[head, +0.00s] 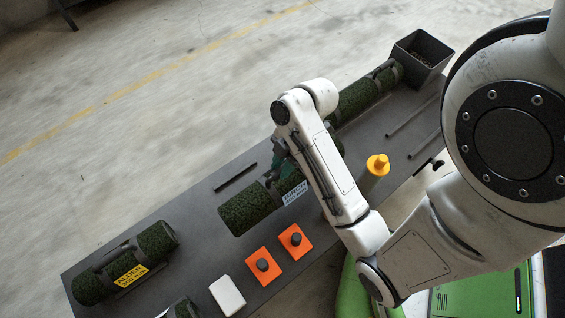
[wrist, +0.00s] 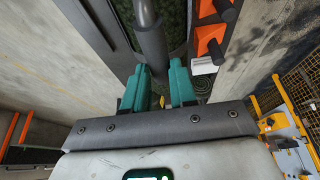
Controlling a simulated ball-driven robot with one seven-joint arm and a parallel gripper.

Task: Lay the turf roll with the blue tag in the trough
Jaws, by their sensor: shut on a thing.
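The turf roll with the pale blue tag (head: 243,208) is a dark green cylinder with a dark handle, at the middle of the dark bench. Its tag (head: 294,192) faces the front. My gripper (head: 285,167) reaches down over it, and my arm hides part of the roll. In the wrist view my teal fingers (wrist: 158,85) are shut on the grey handle bar (wrist: 150,42), with green turf (wrist: 172,25) beyond it. I cannot tell whether the roll is clear of the bench. Two parallel dark rails (head: 411,117) lie at the bench's right; I cannot tell if they form the trough.
A yellow-tagged roll (head: 155,241) lies at the left, and another roll (head: 363,93) at the back right beside a dark bin (head: 420,55). Two orange blocks with black knobs (head: 264,266), a white block (head: 227,295) and a yellow-topped post (head: 378,164) stand along the front.

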